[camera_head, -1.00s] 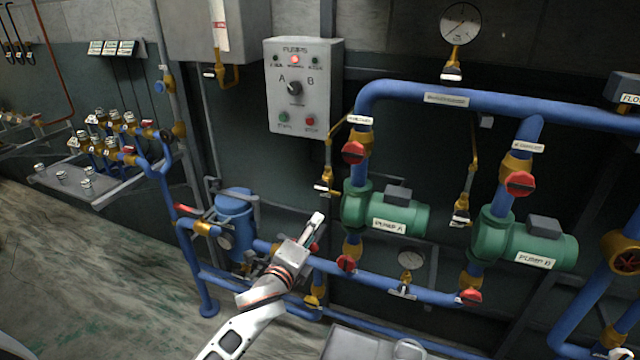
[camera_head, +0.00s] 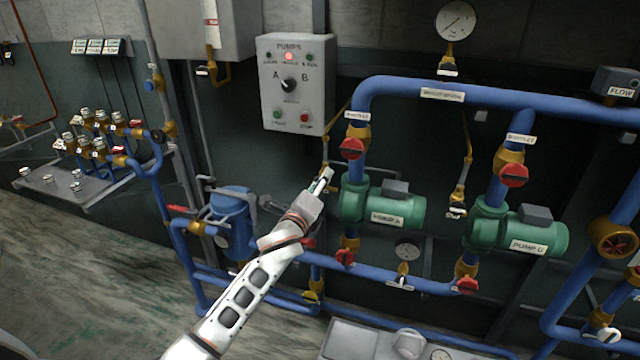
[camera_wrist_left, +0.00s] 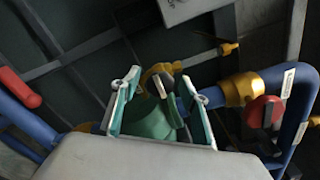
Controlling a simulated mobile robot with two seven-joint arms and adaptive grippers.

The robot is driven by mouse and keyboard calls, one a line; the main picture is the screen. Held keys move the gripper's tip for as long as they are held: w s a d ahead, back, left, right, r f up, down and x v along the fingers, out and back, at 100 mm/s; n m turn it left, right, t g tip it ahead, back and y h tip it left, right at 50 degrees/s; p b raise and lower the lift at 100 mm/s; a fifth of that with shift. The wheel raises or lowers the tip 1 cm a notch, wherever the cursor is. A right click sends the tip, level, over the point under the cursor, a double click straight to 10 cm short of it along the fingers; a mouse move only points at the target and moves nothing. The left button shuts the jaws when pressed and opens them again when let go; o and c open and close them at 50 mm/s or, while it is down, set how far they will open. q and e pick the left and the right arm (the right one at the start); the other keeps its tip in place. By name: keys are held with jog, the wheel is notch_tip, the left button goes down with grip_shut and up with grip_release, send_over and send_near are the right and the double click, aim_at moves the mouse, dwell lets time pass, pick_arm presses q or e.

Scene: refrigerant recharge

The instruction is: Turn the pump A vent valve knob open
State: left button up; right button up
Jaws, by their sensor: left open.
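My left gripper (camera_head: 322,182) is open just left of green pump A (camera_head: 395,210), at the lower end of a thin brass vent pipe (camera_head: 325,148). The gripper largely hides the vent valve knob in the head view. In the left wrist view, the gripper's two fingers (camera_wrist_left: 160,103) stand apart. My right gripper is not in view.
A red valve handle (camera_head: 352,149) sits on the blue pipe above pump A; it also shows in the wrist view (camera_wrist_left: 264,112). Another red handle (camera_head: 345,257) is below. The pump control box (camera_head: 297,84) hangs above. A blue tank (camera_head: 234,215) stands left.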

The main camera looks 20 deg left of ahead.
pick_arm(q)
jog(key=shift+w, duration=0.3)
jog(key=c, duration=1.1)
